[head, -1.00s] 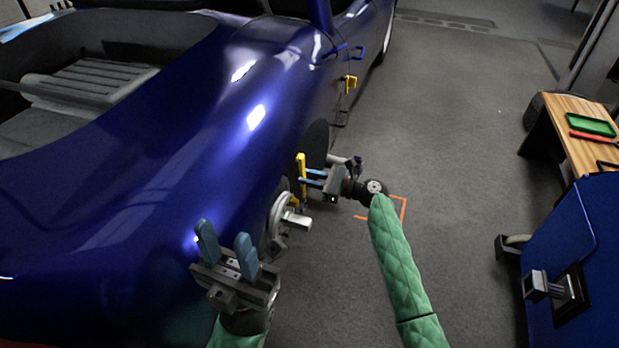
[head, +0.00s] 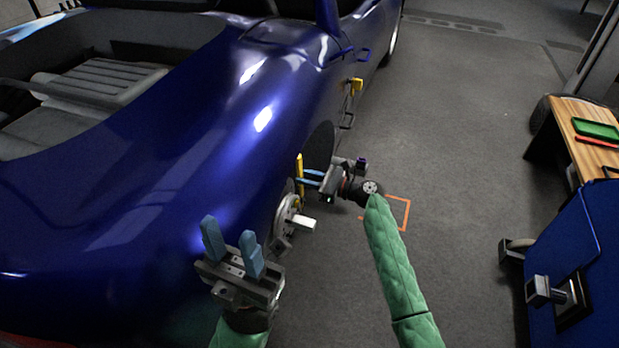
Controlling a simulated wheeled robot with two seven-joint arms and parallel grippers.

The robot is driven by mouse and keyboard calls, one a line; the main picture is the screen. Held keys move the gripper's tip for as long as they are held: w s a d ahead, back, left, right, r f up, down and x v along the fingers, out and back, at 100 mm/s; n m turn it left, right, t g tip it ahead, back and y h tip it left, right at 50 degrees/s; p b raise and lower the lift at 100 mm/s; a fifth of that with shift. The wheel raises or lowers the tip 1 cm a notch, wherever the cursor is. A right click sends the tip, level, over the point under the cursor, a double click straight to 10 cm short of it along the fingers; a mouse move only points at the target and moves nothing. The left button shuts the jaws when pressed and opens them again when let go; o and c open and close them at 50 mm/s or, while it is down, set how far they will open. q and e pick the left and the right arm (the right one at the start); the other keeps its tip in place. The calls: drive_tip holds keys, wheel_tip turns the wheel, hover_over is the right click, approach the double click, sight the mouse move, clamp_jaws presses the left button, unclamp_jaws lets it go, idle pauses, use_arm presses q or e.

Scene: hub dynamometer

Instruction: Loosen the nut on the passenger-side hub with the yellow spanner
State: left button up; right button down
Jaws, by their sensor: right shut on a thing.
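The yellow spanner (head: 299,168) stands roughly upright beside the blue car's wheel arch, just above the hub. My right gripper (head: 306,179) is shut on it, with its blue fingers reaching in from the right. The silver hub (head: 285,217) shows below it, with a pale shaft (head: 302,223) sticking out to the right. The nut cannot be made out, and I cannot tell whether the spanner touches it. My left gripper (head: 233,249) is open and empty, fingers up, in front of the car's side and nearer to me than the hub.
The blue car body (head: 150,190) fills the left side. An orange floor outline (head: 408,213) lies right of my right wrist. A wooden bench (head: 572,135) with a green tray (head: 597,130) and a blue cabinet (head: 600,215) stand at the right. The floor between is clear.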

drive_tip(key=shift+w+a, duration=0.1)
drive_tip(key=shift+a, duration=0.2)
drive_tip(key=shift+s+a+f+n+b, duration=0.15)
drive_tip(key=shift+s+a+n+b, duration=0.05)
drive_tip(key=shift+s+n, duration=0.3)
drive_tip(key=shift+s+a+f+n+b, duration=0.1)
drive_tip(key=shift+s+a+n+b, duration=0.1)
drive_tip(key=shift+s+n, duration=0.3)
drive_tip(key=shift+s+a+f+n+b, duration=0.2)
drive_tip(key=shift+s+n, duration=0.1)
drive_tip(key=shift+s, duration=0.35)
drive_tip(key=s+n, duration=0.1)
drive_tip(key=s+f+b, duration=0.1)
drive_tip(key=s+a+n+b, duration=0.1)
drive_tip(key=shift+f+n, duration=0.25)
drive_tip(key=shift+n, duration=0.05)
